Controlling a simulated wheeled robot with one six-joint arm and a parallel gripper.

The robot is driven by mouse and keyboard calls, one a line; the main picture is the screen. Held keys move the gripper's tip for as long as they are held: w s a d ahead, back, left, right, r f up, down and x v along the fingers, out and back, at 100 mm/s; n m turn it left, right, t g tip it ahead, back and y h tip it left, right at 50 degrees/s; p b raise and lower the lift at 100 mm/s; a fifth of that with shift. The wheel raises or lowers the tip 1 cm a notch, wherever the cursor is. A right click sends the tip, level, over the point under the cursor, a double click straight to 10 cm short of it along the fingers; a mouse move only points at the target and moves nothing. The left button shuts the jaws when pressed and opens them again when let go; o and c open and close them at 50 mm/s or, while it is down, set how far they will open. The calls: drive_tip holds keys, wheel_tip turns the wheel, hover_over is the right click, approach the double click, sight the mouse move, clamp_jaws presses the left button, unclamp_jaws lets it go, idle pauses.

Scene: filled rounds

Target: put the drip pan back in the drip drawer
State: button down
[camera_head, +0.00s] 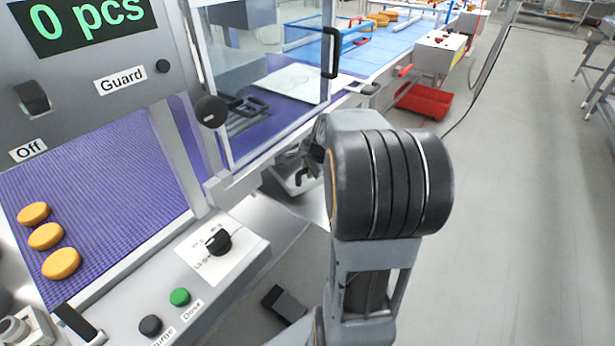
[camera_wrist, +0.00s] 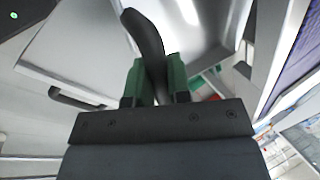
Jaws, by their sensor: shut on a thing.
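My gripper (camera_wrist: 156,80) has green fingers and is shut on a black curved handle (camera_wrist: 145,32) in the wrist view. A pale metal piece with a raised edge (camera_wrist: 205,35) lies behind this handle. I cannot tell for sure whether it is the drip pan or the drip drawer. A second black handle (camera_wrist: 76,97) sits on a pale panel to the left. In the head view, my arm hides the gripper, and a grey metal part (camera_head: 287,180) shows low under the machine, just left of my wrist.
The machine's control box (camera_head: 205,262) with a black knob and green button stands at lower left. A clear guard (camera_head: 265,75) with a black handle rises above. Round orange cakes (camera_head: 46,236) lie on the purple belt.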

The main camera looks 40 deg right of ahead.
drive_tip(key=shift+w, duration=0.25)
drive_tip(key=shift+w+f, duration=0.2)
drive_tip(key=shift+f, duration=0.15)
wheel_tip(320, 180, down, 3)
drive_tip(key=shift+r+b, duration=0.1)
drive_tip(key=shift+b, duration=0.3)
drive_tip(key=c, duration=1.1)
unclamp_jaws()
drive_tip(key=shift+o, duration=0.2)
drive_tip(key=p+v, duration=0.2)
drive_tip(key=v, duration=1)
